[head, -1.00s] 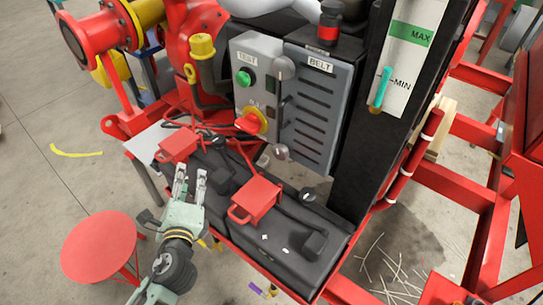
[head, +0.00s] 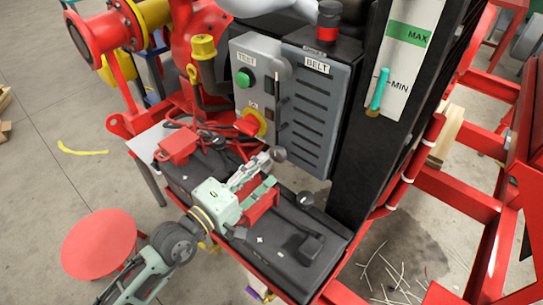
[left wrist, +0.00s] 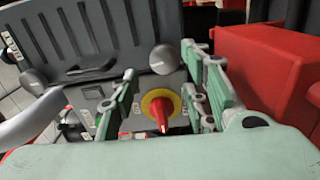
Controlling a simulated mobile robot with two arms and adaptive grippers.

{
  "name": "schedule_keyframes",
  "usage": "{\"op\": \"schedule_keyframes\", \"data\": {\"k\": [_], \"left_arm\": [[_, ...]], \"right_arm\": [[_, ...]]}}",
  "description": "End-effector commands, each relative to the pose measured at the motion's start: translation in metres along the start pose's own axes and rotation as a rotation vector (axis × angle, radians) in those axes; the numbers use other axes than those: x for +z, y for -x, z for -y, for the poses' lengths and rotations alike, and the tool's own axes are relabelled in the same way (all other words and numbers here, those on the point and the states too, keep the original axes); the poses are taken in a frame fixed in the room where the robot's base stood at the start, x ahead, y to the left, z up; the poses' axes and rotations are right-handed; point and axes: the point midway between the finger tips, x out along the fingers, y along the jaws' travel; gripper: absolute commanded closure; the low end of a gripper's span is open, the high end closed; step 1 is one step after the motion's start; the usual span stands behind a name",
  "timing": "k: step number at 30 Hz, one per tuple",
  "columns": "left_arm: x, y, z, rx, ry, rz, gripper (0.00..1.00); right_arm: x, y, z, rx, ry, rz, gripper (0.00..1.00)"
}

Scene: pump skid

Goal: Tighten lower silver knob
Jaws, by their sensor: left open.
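The lower silver knob (head: 279,153) is a grey ball-like knob at the bottom edge of the grey BELT cover (head: 309,105). In the left wrist view the lower knob (left wrist: 164,59) shows ahead, between the two finger lines. My left gripper (head: 267,170) is open and empty, its fingertips just short of the lower knob, on its lower left in the head view. It also shows in the left wrist view (left wrist: 160,66), one finger each side. The upper silver knob (head: 281,68) sits at the cover's top left corner. My right gripper is not in view.
A red-and-yellow rotary switch (head: 250,123) and a green button (head: 244,78) are on the panel left of the cover. Red terminal clamps (head: 178,146) sit on black batteries below. A red stool (head: 98,243) stands at lower left.

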Motion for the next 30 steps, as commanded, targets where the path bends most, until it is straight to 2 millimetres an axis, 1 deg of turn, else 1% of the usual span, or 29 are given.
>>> {"op": "schedule_keyframes", "data": {"k": [1,3,6,9,13,20,30], "left_arm": [[-0.001,-0.010,-0.003,0.003,0.002,-0.001,0.58],[0.000,-0.022,-0.003,0.004,0.003,-0.001,0.58],[0.000,-0.036,-0.003,0.003,0.004,-0.001,0.58],[0.000,-0.046,-0.002,0.002,0.004,-0.001,0.58],[0.000,-0.052,-0.001,0.002,0.005,-0.001,0.58],[0.000,-0.052,-0.001,0.002,0.005,-0.001,0.58],[0.000,-0.052,-0.002,0.004,0.005,-0.001,0.87]], "right_arm": [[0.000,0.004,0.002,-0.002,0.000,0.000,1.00],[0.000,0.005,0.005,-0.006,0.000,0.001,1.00],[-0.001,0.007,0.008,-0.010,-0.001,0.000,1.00],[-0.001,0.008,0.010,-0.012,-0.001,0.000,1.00],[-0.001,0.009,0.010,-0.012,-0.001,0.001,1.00],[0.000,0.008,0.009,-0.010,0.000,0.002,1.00],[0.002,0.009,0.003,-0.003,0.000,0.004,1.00]]}}
